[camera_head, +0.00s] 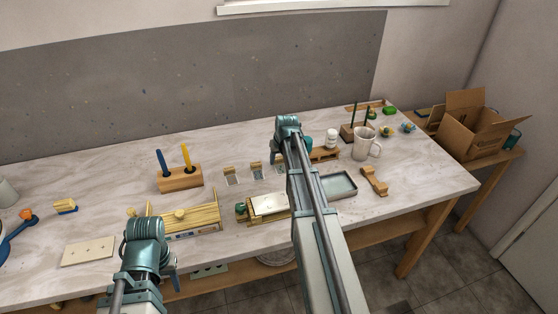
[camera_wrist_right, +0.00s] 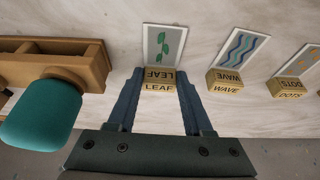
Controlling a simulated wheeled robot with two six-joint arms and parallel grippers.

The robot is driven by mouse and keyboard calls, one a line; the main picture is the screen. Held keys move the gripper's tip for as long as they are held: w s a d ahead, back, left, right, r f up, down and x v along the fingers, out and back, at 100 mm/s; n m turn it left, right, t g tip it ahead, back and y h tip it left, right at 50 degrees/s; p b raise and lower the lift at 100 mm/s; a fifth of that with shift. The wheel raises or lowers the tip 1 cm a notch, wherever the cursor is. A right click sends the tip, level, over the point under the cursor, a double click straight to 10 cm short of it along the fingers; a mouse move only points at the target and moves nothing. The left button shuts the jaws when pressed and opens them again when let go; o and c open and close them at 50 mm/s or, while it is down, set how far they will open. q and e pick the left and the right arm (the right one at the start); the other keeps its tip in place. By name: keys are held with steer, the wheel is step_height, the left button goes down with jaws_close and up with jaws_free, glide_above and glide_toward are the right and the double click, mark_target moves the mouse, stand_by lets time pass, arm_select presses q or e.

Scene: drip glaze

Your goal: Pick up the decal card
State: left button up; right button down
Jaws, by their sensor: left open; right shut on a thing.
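In the right wrist view, the leaf decal card (camera_wrist_right: 163,45) is a pale card with green leaves, with a wooden block labelled LEAF (camera_wrist_right: 158,87) at its end. My right gripper (camera_wrist_right: 157,84) has its fingers on both sides of this block and is shut on it. The card appears low over or on the marble table; I cannot tell if it is lifted. In the head view my right arm hides this gripper, and the leaf card (camera_head: 281,168) shows beside the arm. My left gripper (camera_head: 172,262) is partly visible at the near edge, open.
A wooden rack (camera_wrist_right: 50,53) and a teal object (camera_wrist_right: 40,113) are close to my right gripper.

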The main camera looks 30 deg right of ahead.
mark_target(279, 165)
step_height(279, 165, up, 10)
steer(key=p, duration=0.9)
steer(key=shift+f, duration=0.15)
